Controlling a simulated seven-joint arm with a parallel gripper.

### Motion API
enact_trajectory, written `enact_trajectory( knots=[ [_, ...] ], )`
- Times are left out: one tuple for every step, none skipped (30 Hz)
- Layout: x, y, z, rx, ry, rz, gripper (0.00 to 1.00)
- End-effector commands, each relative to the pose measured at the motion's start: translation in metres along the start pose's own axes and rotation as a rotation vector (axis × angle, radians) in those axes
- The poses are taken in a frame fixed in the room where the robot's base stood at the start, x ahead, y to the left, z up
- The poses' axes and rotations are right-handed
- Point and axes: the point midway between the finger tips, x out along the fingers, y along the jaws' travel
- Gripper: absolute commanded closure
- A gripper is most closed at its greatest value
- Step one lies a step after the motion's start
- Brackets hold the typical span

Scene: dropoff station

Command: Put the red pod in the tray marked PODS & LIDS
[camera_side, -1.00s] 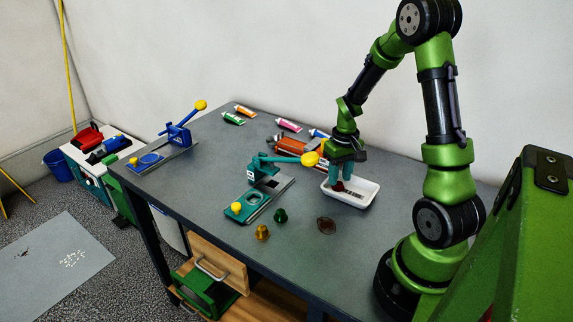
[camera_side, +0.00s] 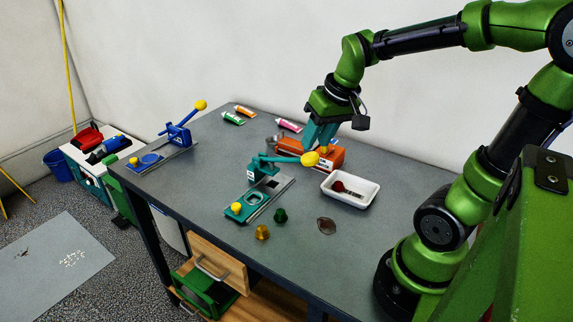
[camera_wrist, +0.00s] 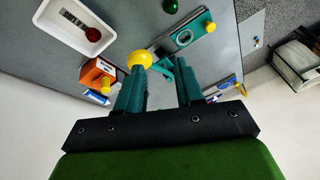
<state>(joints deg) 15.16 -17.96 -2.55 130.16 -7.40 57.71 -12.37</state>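The red pod (camera_side: 338,186) lies inside the white tray (camera_side: 372,194), near its left end. In the wrist view the red pod (camera_wrist: 93,34) rests on the floor of the tray (camera_wrist: 58,37), beside a dark strip whose lettering is too small to read. My gripper (camera_side: 316,138) is raised behind and left of the tray, over the orange box, clear of the pod. In the wrist view the teal fingers of my gripper (camera_wrist: 160,78) stand apart with nothing between them.
The orange box (camera_side: 332,157) stands close under my gripper. A teal lever press (camera_side: 262,170) with a yellow knob is left of the tray. Paint tubes (camera_side: 288,125) lie behind.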

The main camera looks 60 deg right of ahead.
Motion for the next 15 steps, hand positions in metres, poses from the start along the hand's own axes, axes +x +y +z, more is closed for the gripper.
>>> enact_trajectory(
  knots=[
    [-0.013,-0.021,0.014,-0.026,0.051,-0.045,0.64],
    [-0.018,-0.031,0.021,-0.032,0.074,-0.07,0.64],
    [-0.025,-0.042,0.031,-0.039,0.103,-0.103,0.64],
    [-0.029,-0.049,0.038,-0.043,0.12,-0.126,0.64],
    [-0.033,-0.055,0.045,-0.047,0.137,-0.148,0.64],
    [-0.037,-0.062,0.052,-0.051,0.156,-0.175,0.64],
    [-0.04,-0.066,0.058,-0.053,0.166,-0.192,0.64],
    [-0.042,-0.07,0.062,-0.056,0.176,-0.207,0.64],
    [-0.044,-0.073,0.067,-0.056,0.185,-0.224,0.64],
    [-0.046,-0.075,0.07,-0.058,0.192,-0.234,0.64],
    [-0.046,-0.076,0.072,-0.058,0.196,-0.242,0.64],
    [-0.047,-0.077,0.074,-0.058,0.2,-0.248,0.64],
    [-0.048,-0.078,0.075,-0.057,0.201,-0.251,0.64],
    [-0.048,-0.078,0.075,-0.057,0.201,-0.253,0.64],
    [-0.048,-0.078,0.075,-0.056,0.201,-0.254,0.64]
  ],
)
